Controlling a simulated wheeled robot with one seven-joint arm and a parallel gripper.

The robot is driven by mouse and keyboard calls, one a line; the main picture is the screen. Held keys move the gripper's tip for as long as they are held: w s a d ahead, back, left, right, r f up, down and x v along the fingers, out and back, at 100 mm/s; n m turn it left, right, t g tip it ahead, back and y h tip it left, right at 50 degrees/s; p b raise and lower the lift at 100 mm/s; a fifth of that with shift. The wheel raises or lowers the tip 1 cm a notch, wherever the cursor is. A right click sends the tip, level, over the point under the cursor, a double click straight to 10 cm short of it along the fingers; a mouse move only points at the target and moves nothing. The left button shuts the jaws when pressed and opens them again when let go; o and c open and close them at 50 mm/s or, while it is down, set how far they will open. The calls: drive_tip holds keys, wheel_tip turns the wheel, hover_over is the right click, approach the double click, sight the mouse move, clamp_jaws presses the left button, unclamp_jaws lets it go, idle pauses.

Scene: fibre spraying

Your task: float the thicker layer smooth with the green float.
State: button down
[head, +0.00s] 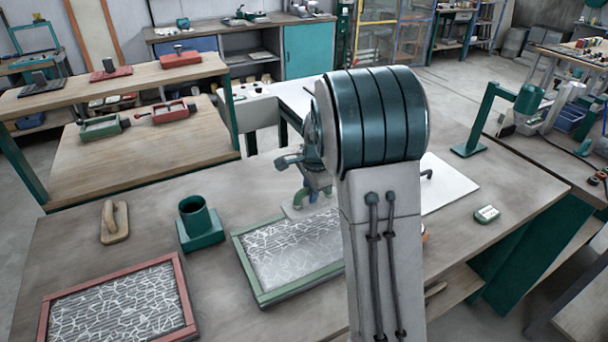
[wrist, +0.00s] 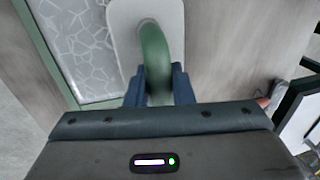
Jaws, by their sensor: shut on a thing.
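My gripper (wrist: 159,84) is shut on the curved green handle of the green float (wrist: 153,50), whose pale plate shows beyond the fingers. In the head view the float (head: 296,208) is at the far edge of the green-framed tray (head: 247,273), partly hidden by my arm. I cannot tell whether its plate touches the layer. The green-framed tray holds a grey layer with white fibre strands; its right part is hidden by my arm. A red-framed tray (head: 183,296) at the front left holds a similar layer. I cannot tell which layer is thicker.
A float with a wooden handle (head: 115,222) and a green holder (head: 200,225) stand left of the green-framed tray. A white board (head: 452,184) and a small grey device (head: 487,214) lie to the right. The worktop between the wooden-handled float and the red-framed tray is clear.

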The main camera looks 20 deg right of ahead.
drive_tip(key=shift+w+a+f, duration=0.1)
drive_tip(key=shift+w+f, duration=0.05)
drive_tip(key=shift+f+b, duration=0.55)
drive_tip(key=shift+b, duration=0.05)
wheel_tip(320, 180, down, 6)
drive_tip(key=b, duration=0.4)
drive_tip(key=shift+f+b, duration=0.25)
drive_tip(key=shift+b, duration=0.05)
